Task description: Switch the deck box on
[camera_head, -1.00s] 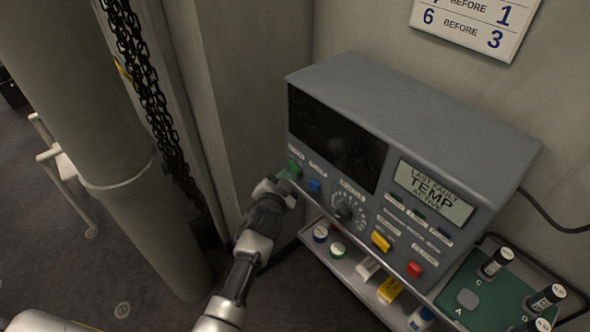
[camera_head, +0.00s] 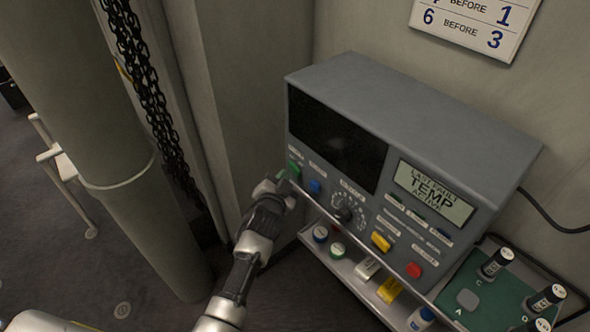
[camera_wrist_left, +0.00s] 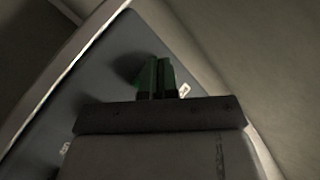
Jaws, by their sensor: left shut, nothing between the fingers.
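The deck box (camera_head: 420,115) is a grey console with a dark blank screen (camera_head: 335,140) at its left and a lit display (camera_head: 433,193) reading "LAST FAULT TEMP ACTIVE". A green button (camera_head: 294,168) is at the left end of its front, with a blue button (camera_head: 314,186) beside it. My left gripper (camera_head: 284,180) is shut and empty, its tip at the green button. In the left wrist view the closed fingers (camera_wrist_left: 157,78) point at the panel, with a green tint around them; the button is mostly hidden, so contact cannot be told. My right gripper is not in view.
A shelf below the box holds several small bottles and boxes, including a yellow box (camera_head: 390,290). A green mat (camera_head: 484,290) with black-and-white cylinders is at the right. A thick column (camera_head: 110,150) and hanging chains (camera_head: 145,85) stand at the left.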

